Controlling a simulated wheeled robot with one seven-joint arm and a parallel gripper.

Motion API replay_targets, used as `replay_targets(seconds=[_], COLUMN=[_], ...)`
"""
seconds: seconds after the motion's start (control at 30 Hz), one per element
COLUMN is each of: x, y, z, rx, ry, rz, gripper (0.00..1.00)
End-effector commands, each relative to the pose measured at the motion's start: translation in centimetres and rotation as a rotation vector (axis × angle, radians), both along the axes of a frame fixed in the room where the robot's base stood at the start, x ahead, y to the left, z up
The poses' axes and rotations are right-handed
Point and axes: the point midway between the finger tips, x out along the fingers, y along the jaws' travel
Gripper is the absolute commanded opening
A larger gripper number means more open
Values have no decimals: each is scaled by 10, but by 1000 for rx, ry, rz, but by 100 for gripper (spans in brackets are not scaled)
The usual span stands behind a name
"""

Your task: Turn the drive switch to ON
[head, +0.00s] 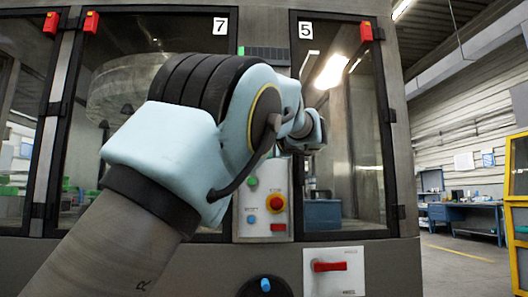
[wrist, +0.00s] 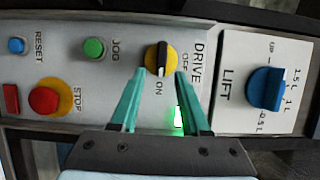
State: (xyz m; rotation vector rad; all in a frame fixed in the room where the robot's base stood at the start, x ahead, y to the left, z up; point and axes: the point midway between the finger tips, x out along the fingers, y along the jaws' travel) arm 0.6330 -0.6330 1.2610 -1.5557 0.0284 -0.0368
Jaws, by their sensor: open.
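The drive switch (wrist: 160,58) is a yellow disc with a black handle, at the upper middle of the wrist view. The handle runs up and down in the picture, in line with the ON label below it; OFF is to the right. I cannot tell which end is the pointer. My gripper (wrist: 156,80) is open, its teal fingers to the lower left and lower right of the switch, with nothing held. Contact with the switch cannot be made out. A green light (wrist: 178,118) glows between the fingers.
The panel also carries a green JOG button (wrist: 94,48), a blue RESET button (wrist: 16,46), and a red STOP button (wrist: 46,98) on yellow. A blue LIFT knob (wrist: 266,88) is on a plate to the right. Glass doors (head: 345,130) flank the panel (head: 262,235).

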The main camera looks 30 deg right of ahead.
Motion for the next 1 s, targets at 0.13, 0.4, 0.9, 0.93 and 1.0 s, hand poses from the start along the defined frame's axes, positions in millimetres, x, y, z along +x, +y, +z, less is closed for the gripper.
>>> replay_targets(seconds=[0.13,0.4,0.9,0.93,1.0], x=[-28,-79,-99,-99,-99], y=[0,2,4,4,4], z=[-3,-2,-1,-1,-1], rx=[-2,-2,0,0,0], ry=[1,0,0,0,0], rz=[-6,-6,-2,-2,-2], gripper=[46,46,46,46,46])
